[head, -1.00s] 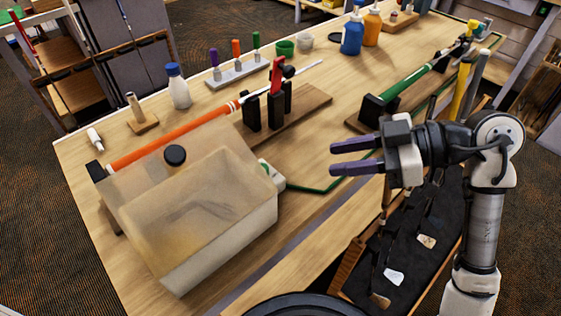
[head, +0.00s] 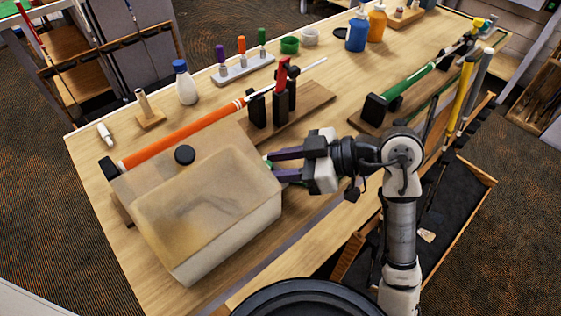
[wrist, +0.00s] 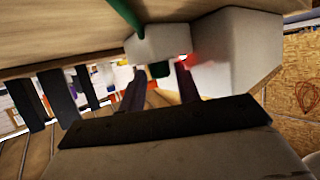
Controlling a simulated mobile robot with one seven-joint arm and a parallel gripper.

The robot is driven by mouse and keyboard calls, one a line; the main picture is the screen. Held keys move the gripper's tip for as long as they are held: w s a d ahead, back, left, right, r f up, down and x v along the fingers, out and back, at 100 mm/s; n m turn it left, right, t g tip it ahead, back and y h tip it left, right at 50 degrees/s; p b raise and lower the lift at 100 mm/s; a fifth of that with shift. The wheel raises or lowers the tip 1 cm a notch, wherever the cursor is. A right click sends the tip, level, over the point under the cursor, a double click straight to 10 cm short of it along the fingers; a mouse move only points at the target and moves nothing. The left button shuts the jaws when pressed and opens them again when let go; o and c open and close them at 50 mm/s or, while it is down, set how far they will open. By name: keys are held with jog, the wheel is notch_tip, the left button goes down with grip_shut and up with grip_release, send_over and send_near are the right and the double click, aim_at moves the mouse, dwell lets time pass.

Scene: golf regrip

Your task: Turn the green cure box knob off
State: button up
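The cure box (head: 205,215), a frosted box with a black round cap on top, stands at the front left of the bench. A small pale housing (wrist: 160,43) juts from its side in the wrist view, with a dark green knob (wrist: 158,70) on it. In the head view the knob is mostly hidden behind my fingers. My gripper (head: 272,166) points left at the box's right side, its dark fingers apart. In the wrist view the gripper (wrist: 160,84) has one finger on each side of the knob; I cannot tell whether they touch it. A red light glows beside the housing.
An orange-gripped club (head: 185,138) lies behind the box, its shaft in a black stand with a red lever (head: 282,75). A green-gripped club (head: 410,80) lies at the right. Bottles and small holders stand along the back.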

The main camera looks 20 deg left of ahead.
jog(key=c, duration=0.7)
jog(key=shift+f, duration=0.1)
jog(key=n+g+b, duration=0.1)
jog(key=n+g, duration=0.1)
jog(key=w+n+g+h+b, duration=0.1)
jog(key=n+g+b, duration=0.1)
jog(key=g, duration=0.1)
jog(key=shift+a+f+n+h+b, duration=0.1)
jog(key=shift+a+n+h+b, duration=0.05)
jog(key=shift+n+h+b, duration=0.15)
jog(key=shift+w+a+n+g+h+b, duration=0.15)
jog(key=shift+n+g+h+b, duration=0.3)
jog(key=shift+n+g+h, duration=0.45)
jog(key=shift+w+a+n+g+h+b, duration=0.15)
jog(key=shift+n+g+h+b, duration=0.35)
jog(key=shift+n+g+h, duration=0.35)
jog(key=shift+w+a+n+g+h+b, duration=0.15)
jog(key=shift+n+g+h+b, duration=0.4)
jog(key=shift+n, duration=0.5)
jog(key=o, duration=0.7)
jog(key=shift+w+d+r, duration=0.1)
jog(key=shift+w+r, duration=0.05)
jog(key=shift+r, duration=0.15)
